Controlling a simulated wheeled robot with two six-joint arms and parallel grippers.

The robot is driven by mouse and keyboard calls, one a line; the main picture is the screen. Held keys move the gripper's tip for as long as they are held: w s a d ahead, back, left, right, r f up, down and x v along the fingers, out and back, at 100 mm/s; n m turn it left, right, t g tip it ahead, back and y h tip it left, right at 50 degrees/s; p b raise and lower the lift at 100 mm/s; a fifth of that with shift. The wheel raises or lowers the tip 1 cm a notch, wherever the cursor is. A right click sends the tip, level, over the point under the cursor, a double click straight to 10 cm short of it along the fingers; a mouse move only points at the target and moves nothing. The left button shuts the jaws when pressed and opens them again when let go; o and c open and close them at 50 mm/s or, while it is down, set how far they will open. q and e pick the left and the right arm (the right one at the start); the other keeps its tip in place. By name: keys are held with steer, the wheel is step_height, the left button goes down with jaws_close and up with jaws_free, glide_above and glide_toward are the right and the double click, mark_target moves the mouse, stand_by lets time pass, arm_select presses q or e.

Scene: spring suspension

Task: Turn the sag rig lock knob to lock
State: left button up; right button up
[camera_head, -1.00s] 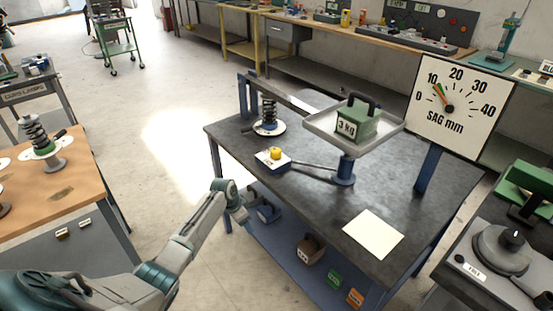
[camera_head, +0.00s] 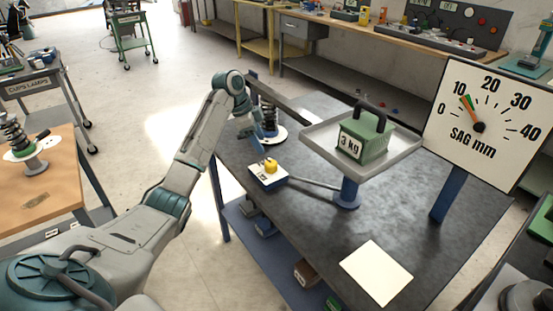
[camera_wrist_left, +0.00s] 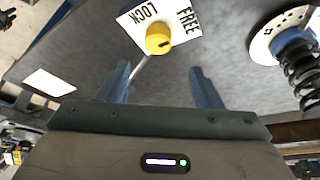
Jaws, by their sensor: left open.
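The yellow lock knob (camera_head: 270,165) sits on a small white plate (camera_head: 261,180) on the dark table. In the left wrist view the knob (camera_wrist_left: 158,38) stands on its plate (camera_wrist_left: 185,18) between the words LOCK and FREE; I cannot tell which one it points to. My left gripper (camera_head: 252,141) is above and just behind the knob in the head view. In the left wrist view my left gripper (camera_wrist_left: 160,75) is open and empty, its blue fingers spread apart, with the knob beyond the gap and not touched. My right gripper is not in view.
A coil spring (camera_head: 268,112) stands close behind the knob. A tray (camera_head: 395,153) on a blue post carries a green 3 kg weight (camera_head: 364,137). The SAG mm dial (camera_head: 488,118) stands at the right. White paper (camera_head: 377,273) lies on the clear table front.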

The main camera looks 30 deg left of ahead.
mark_target(271, 163)
arm_select(q)
steer(key=p+x, duration=0.1)
steer(key=x, duration=0.9)
steer(key=shift+s+d, duration=0.1)
steer(key=shift+s, duration=0.05)
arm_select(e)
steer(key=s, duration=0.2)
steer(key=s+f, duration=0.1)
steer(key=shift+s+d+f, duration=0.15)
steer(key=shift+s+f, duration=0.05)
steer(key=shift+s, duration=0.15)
arm_select(q)
steer(key=c, duration=1)
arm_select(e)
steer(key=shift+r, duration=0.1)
arm_select(q)
steer(key=shift+p, duration=0.3)
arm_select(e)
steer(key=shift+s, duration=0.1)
